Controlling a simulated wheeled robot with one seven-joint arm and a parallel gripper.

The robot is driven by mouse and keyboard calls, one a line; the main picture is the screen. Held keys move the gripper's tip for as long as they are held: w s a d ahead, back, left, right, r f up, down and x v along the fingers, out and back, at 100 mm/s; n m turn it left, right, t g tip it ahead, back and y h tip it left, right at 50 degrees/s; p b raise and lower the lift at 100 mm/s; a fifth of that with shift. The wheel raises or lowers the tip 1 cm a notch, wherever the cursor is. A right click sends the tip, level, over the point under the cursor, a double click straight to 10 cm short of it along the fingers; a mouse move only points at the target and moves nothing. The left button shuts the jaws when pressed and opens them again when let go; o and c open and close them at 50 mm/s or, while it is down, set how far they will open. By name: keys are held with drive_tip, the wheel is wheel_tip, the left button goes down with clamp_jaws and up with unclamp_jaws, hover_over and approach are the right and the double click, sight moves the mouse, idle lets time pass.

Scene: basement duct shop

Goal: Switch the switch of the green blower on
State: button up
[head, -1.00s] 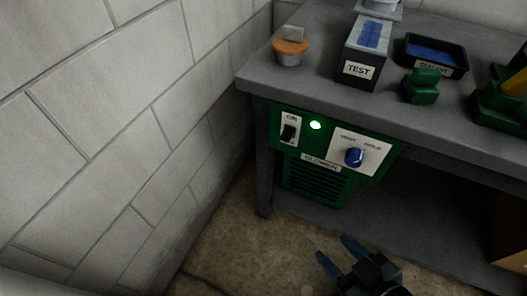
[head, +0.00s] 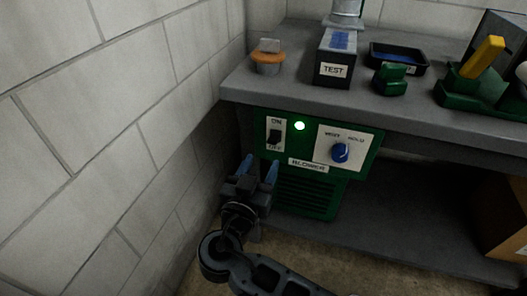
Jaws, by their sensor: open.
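The green blower (head: 258,124) hangs under the bench's left end, with a dark vent grille low on its front. Its black switch (head: 274,137) sits on a white plate marked ON above and OFF below. I cannot tell for sure which way the switch is tipped. A green light (head: 299,126) glows to its right. My gripper (head: 260,169) is open and empty, its two blue fingertips pointing up just below the switch plate in the picture. The fingers look apart from the switch; the depth gap is unclear.
A blue knob (head: 340,152) sits on a white plate to the right. The grey bench top (head: 300,92) overhangs the blower, holding a TEST box (head: 336,70), an orange-rimmed pot (head: 268,62) and a tray (head: 398,54). A block wall (head: 110,130) stands close on the left.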

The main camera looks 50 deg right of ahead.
sight(271, 144)
drive_tip(key=x, duration=0.7)
drive_tip(key=shift+d+p, duration=0.15)
drive_tip(key=shift+p, duration=0.15)
drive_tip(key=shift+c, duration=0.5)
